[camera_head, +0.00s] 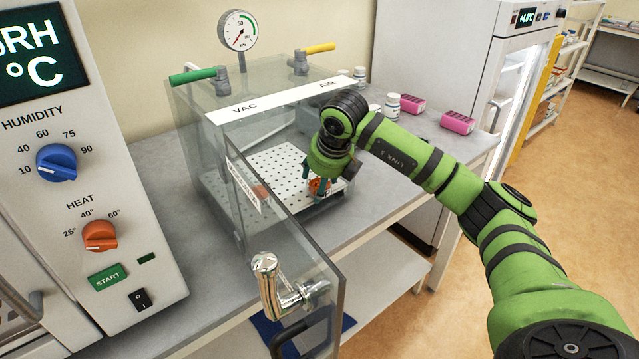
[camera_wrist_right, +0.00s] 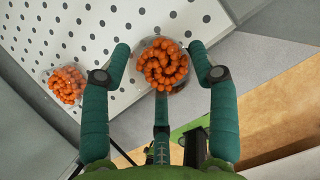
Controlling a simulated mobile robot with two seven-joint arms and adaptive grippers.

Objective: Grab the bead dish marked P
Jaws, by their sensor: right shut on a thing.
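A clear dish of orange beads (camera_head: 319,185) is at the right front of the white perforated shelf (camera_head: 271,160) inside the glass vacuum chamber. My right gripper (camera_head: 318,182) reaches in through the open front and is shut on this dish. In the right wrist view the dish (camera_wrist_right: 162,66) sits between the two green fingers (camera_wrist_right: 162,72). A second dish of orange beads (camera_wrist_right: 67,86) stands apart on the shelf to the left; in the head view it shows through the glass door (camera_head: 262,192). No P mark is readable on either dish. My left gripper is out of view.
The chamber's glass door (camera_head: 290,225) stands open toward me, with a chrome handle (camera_head: 280,285). A gauge (camera_head: 238,30), a green valve lever (camera_head: 193,75) and a yellow one (camera_head: 318,48) are on top. White jars (camera_head: 392,105) and pink boxes (camera_head: 456,122) stand on the bench behind.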

